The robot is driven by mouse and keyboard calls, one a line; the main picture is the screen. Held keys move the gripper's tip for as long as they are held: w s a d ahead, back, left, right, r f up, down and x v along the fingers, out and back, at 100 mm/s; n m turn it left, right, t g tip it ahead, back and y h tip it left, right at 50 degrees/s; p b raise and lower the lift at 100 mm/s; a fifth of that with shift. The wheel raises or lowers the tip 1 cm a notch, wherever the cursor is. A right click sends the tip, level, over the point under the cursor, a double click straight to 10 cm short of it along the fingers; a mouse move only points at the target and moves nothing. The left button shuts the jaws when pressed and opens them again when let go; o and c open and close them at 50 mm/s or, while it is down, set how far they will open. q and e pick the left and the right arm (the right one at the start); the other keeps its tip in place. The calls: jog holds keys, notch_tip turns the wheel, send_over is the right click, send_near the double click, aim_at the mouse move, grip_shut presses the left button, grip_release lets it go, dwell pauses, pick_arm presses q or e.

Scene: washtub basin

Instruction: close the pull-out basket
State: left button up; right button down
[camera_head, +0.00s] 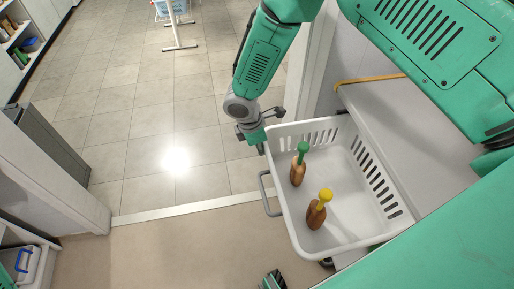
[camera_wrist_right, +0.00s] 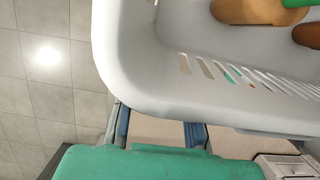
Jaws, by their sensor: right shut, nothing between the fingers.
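The white pull-out basket (camera_head: 281,197) stands out from the grey cabinet (camera_head: 425,130), with slotted walls and a grey bar handle (camera_head: 265,194) on its left side. Inside are a brown bottle with a green top (camera_head: 298,170) and a brown bottle with a yellow top (camera_head: 316,212). My right gripper (camera_head: 262,128) is shut and empty at the basket's far left corner. In the right wrist view the basket wall (camera_wrist_right: 140,75) is close in front of the fingers (camera_wrist_right: 158,130); I cannot tell whether they touch. Part of my left gripper (camera_head: 272,280) shows at the bottom edge.
A white post (camera_head: 310,70) stands behind the basket. The tiled floor (camera_head: 130,120) left of the basket is clear. A white-legged rack (camera_head: 175,30) stands far back.

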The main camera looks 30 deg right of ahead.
jog(key=s+d+p, duration=0.1)
jog(key=d, duration=0.4)
jog(key=s+d+p, duration=0.1)
jog(key=d, duration=0.5)
jog(key=s+d, duration=0.2)
jog(key=d, duration=0.3)
jog(key=shift+d+p, duration=0.2)
jog(key=shift+p, duration=0.2)
jog(key=shift+a, duration=0.1)
